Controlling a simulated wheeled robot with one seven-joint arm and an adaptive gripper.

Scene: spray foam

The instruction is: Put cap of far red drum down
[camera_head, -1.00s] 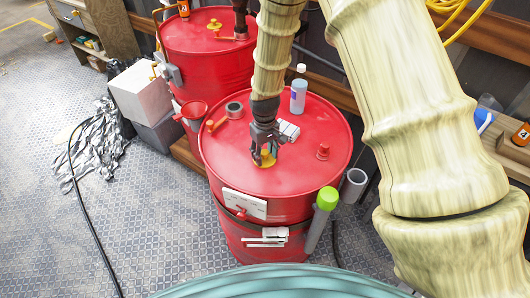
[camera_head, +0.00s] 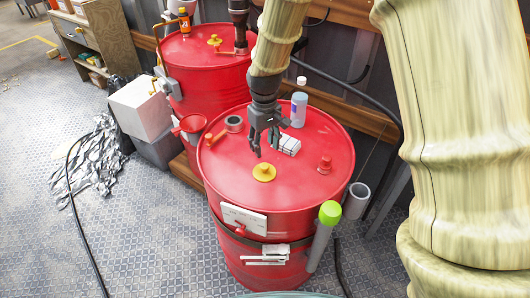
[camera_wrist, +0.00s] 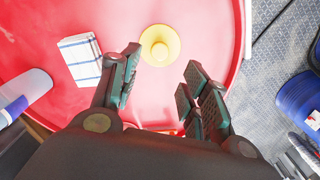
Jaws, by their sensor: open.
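A yellow cap (camera_head: 264,172) lies on the top of the near red drum (camera_head: 230,165), left of the lid's middle. The same cap shows in the wrist view (camera_wrist: 159,46), just beyond my fingertips. My gripper (camera_head: 265,150) is open and empty above the near drum, a little above and behind the cap, apart from it. Its spread fingers show in the wrist view (camera_wrist: 162,62). The far red drum (camera_head: 210,75) stands behind at the upper left, with another yellow cap-like piece (camera_head: 214,40) on its top.
White boxes (camera_head: 142,105) stand left.

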